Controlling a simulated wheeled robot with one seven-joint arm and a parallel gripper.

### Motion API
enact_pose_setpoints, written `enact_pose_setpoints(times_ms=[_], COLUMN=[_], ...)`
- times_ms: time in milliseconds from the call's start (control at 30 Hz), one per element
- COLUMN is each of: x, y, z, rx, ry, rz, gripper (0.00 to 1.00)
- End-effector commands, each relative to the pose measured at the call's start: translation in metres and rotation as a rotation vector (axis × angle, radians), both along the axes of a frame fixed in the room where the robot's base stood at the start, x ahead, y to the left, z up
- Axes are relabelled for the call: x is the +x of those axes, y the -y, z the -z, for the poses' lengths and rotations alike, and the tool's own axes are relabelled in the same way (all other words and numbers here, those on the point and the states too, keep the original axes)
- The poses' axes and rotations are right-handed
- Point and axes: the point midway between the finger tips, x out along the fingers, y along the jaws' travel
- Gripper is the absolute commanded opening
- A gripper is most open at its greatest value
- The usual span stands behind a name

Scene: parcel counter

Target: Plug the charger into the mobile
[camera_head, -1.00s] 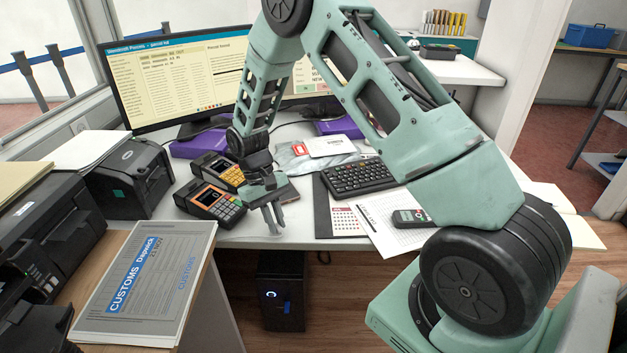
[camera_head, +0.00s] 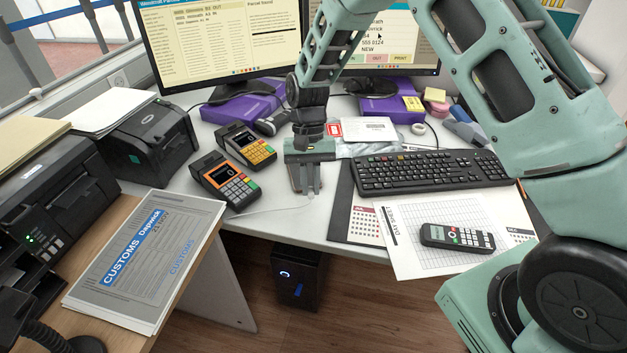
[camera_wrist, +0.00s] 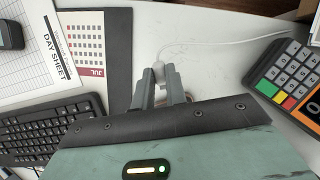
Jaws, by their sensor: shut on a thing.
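My gripper (camera_head: 307,190) points down over the front part of the counter, left of the keyboard. In the wrist view its two grey fingers (camera_wrist: 159,76) are shut on the white charger plug (camera_wrist: 158,70), mostly hidden between them. The white charger cable (camera_wrist: 215,46) runs from it to the upper right; it shows faintly in the head view (camera_head: 268,211). A dark handset with a small screen and keypad, which may be the mobile (camera_head: 457,237), lies on the day sheet to the right, apart from the gripper. Its port cannot be made out.
Two card terminals (camera_head: 225,181) (camera_head: 247,146) stand left of my gripper. The keyboard (camera_head: 430,170), dark desk mat with calendar (camera_head: 342,222) and day sheet (camera_head: 410,262) lie to its right. Monitors and purple stands are behind. The counter's front edge is close.

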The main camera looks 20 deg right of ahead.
Motion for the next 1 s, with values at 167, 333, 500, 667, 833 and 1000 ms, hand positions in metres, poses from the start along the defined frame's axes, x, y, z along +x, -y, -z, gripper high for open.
enact_pose_setpoints(times_ms=[167,333,500,667,833,1000], x=[0.0,0.001,0.001,0.002,0.011,0.015], y=[0.0,0.001,0.001,0.001,0.004,0.005], z=[0.013,0.023,0.032,0.04,0.038,0.039], rx=[0.0,0.0,0.0,0.0,0.0,0.0], ry=[0.0,0.0,0.0,0.001,0.0,0.001], rz=[0.0,0.0,-0.001,0.0,-0.001,-0.001], gripper=[0.01,0.01,0.01,0.01,0.01,0.01])
